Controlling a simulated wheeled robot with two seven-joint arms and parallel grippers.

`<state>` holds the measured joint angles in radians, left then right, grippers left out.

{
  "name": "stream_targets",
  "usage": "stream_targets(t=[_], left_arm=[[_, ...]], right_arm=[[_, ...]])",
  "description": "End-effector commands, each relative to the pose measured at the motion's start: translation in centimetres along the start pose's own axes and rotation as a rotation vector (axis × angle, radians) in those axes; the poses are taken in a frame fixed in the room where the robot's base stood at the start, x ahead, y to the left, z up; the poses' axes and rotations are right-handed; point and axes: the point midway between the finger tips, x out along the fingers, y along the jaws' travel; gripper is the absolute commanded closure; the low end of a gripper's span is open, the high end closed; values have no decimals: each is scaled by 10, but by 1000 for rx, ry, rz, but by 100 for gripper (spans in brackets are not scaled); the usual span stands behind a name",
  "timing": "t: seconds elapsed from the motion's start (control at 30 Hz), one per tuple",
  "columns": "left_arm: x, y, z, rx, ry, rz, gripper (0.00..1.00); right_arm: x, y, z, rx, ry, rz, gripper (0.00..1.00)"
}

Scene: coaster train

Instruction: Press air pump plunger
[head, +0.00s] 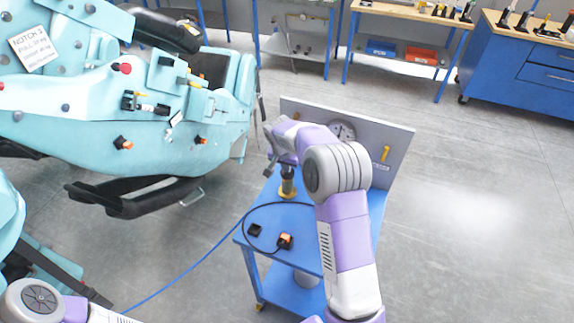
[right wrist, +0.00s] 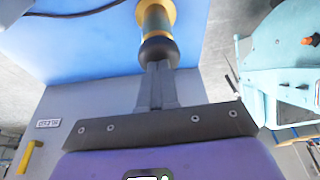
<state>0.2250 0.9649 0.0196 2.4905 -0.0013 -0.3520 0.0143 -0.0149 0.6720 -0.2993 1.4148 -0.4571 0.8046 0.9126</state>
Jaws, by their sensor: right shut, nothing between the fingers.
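The air pump stands upright on the blue cart, with a dark body and yellow base (head: 288,190) in the head view. In the right wrist view its black plunger knob (right wrist: 158,50) sits on a dark shaft with yellow bands. My right gripper (right wrist: 158,72) is shut and empty. Its fingertips are at the knob and overlap its edge in the picture; I cannot tell whether they touch. In the head view my right gripper (head: 274,160) is beside the top of the pump, and its fingers are hard to make out. My left gripper is not in view.
The blue cart (head: 318,258) has a grey upright panel with a gauge (head: 342,131) and yellow handle (head: 385,153). An orange-topped switch (head: 285,241) and black hose lie on it. A teal coaster car (head: 60,135) stands left. Open floor lies right.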

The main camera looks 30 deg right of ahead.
Motion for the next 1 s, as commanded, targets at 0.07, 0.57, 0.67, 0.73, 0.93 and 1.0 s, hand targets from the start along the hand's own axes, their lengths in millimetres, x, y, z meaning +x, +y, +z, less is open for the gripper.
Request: stream_targets(t=[0.07, 0.57, 0.67, 0.73, 0.93, 1.0], left_arm=[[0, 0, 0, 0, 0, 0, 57], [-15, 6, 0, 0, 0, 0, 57], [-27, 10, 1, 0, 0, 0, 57], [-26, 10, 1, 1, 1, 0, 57], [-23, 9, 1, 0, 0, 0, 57], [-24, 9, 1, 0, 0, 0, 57]], right_arm=[[7, 2, 5, -2, -13, 9, 100], [-18, 2, -2, -1, -11, 8, 100], [-40, 2, -9, 0, -5, 5, 100], [-55, 1, -10, 1, 0, -2, 100], [-100, 1, -11, 2, 1, -2, 100], [-113, 1, -11, 2, 1, -1, 100]])
